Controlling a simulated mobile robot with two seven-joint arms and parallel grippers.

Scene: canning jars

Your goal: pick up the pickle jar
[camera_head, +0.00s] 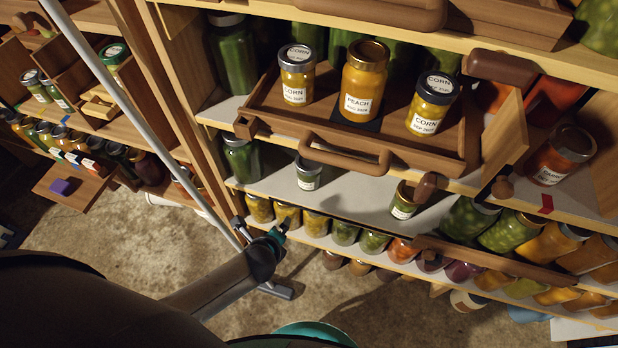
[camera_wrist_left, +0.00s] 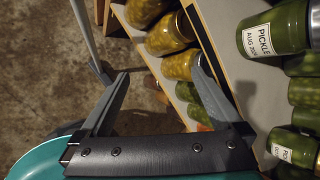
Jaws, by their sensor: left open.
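In the left wrist view, the pickle jar (camera_wrist_left: 275,32) is green with a white PICKLE label and a silver lid, at the upper right. In the head view, a small green jar (camera_head: 308,180) with a white label and pale lid stands on the white middle shelf; its label is too small to read, but it seems to be the same jar. My left gripper (camera_head: 262,225) is open and empty, in front of and below that shelf, left of the jar. Its open fingers also show in the left wrist view (camera_wrist_left: 160,68). My right gripper is not in view.
Another small labelled jar (camera_head: 403,202) stands farther right on the same shelf. Several jars line the lower rack below. A wooden tray (camera_head: 262,104) with corn and peach jars sits above, its handle (camera_head: 345,155) overhanging. The white shelf (camera_head: 355,192) is bare between the small jars.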

